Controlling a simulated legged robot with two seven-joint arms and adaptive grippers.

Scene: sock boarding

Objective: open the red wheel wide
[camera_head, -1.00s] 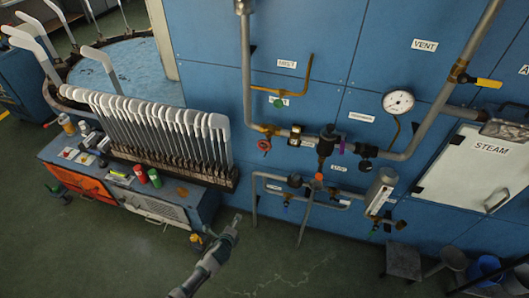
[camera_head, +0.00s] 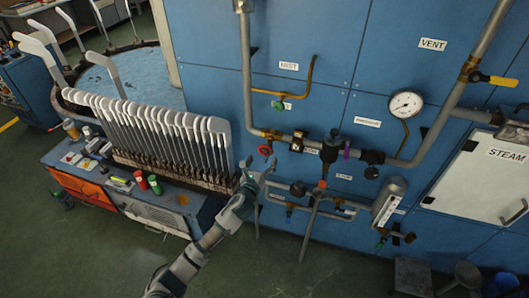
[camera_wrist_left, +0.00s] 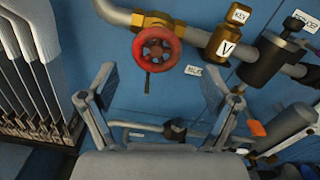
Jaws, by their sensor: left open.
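The red wheel (camera_head: 265,150) is a small handwheel on a brass valve (camera_head: 271,135) in the pipe along the blue wall. In the left wrist view the wheel (camera_wrist_left: 157,49) shows large, above the middle, with its round rim facing the camera. My left gripper (camera_head: 258,172) is just below the wheel in the head view. In the left wrist view my left gripper (camera_wrist_left: 158,88) has its fingers spread wide, one to each side below the wheel, with nothing between them. The fingers appear apart from the wheel. My right gripper is not in view.
A rack of upright white sock boards (camera_head: 160,130) stands left of my left arm, on a bench. A green-handled valve (camera_head: 278,105) is above.

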